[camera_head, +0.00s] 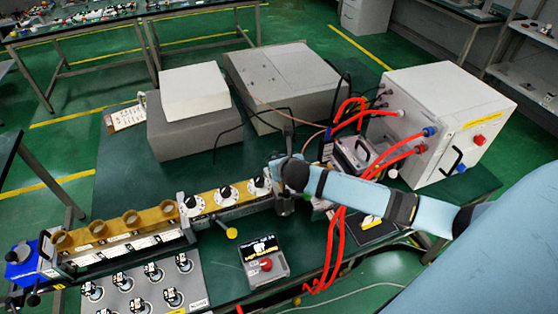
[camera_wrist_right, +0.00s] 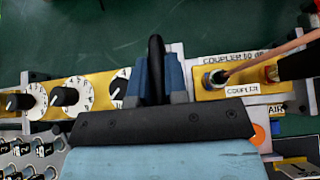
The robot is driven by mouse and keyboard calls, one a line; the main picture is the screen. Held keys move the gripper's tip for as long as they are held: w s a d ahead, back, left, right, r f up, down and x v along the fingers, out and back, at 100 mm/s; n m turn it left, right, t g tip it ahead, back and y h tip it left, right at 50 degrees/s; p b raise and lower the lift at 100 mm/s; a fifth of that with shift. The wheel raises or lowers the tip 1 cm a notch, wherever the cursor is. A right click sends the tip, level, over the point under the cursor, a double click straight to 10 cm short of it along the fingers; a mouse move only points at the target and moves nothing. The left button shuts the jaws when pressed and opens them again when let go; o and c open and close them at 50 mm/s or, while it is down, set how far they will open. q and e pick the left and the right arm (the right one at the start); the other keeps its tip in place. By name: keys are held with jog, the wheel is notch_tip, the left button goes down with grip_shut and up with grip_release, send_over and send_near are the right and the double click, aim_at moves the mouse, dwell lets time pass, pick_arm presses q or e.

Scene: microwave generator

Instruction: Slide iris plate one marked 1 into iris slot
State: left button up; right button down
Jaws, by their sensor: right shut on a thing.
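My right gripper (camera_head: 285,195) is at the right end of the yellow waveguide bench (camera_head: 170,212) in the head view. In the right wrist view its blue fingers (camera_wrist_right: 156,78) are shut on a narrow black upright piece, taken as the handle of the iris plate (camera_wrist_right: 156,50). Its number and lower part are hidden. The fingers are between the yellow section with black dials (camera_wrist_right: 66,96) and the coupler block (camera_wrist_right: 230,82). The iris slot is hidden behind the gripper, so I cannot tell whether the plate is in it. My left gripper is not in view.
A grey tray (camera_head: 135,285) of black-handled pieces lies in front of the bench. A box with a red button (camera_head: 265,264) stands near the table edge. Red cables (camera_head: 335,240) hang beside my right arm from the white cabinet (camera_head: 440,118). Grey boxes (camera_head: 185,125) stand behind.

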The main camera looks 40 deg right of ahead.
jog(key=shift+f+b, duration=1)
jog(key=shift+f, duration=1.6)
jog(key=c, duration=1.1)
grip_release()
